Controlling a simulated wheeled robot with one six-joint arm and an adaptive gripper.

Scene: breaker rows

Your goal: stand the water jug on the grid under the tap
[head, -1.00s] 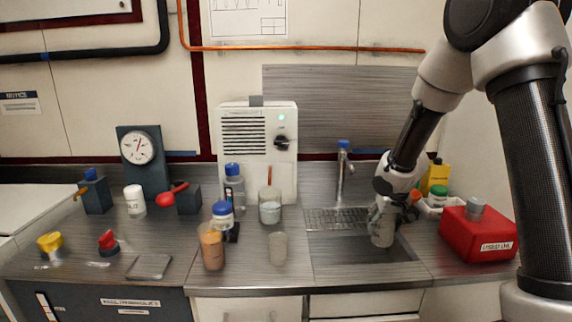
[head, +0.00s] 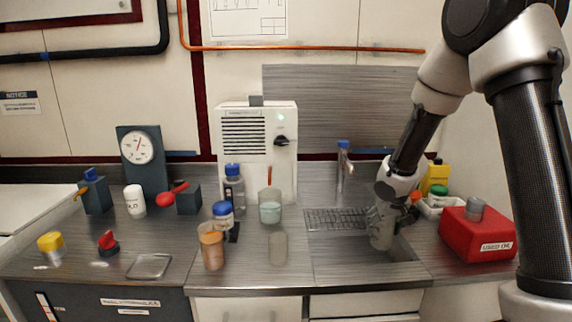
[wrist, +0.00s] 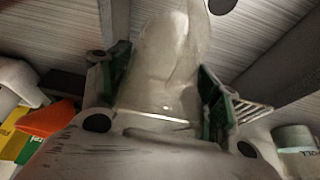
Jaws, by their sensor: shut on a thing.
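The water jug (head: 381,234) is pale and translucent. My gripper (head: 385,208) is shut on it and holds it at the right end of the sink. In the wrist view the jug (wrist: 165,60) fills the space between the two green-padded fingers of my gripper (wrist: 165,95). The grid (head: 335,219) is a slatted metal rack over the back left of the sink, to the left of the jug. The tap (head: 342,172), with a blue top, stands behind the grid. I cannot tell how high the jug's base is above the sink.
A red can (head: 478,236) stands right of the sink. A yellow bottle (head: 434,177) and a white tray (head: 432,209) are behind my gripper on the right. A clear beaker (head: 278,248) and a brown-filled container (head: 211,247) stand on the counter at the left.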

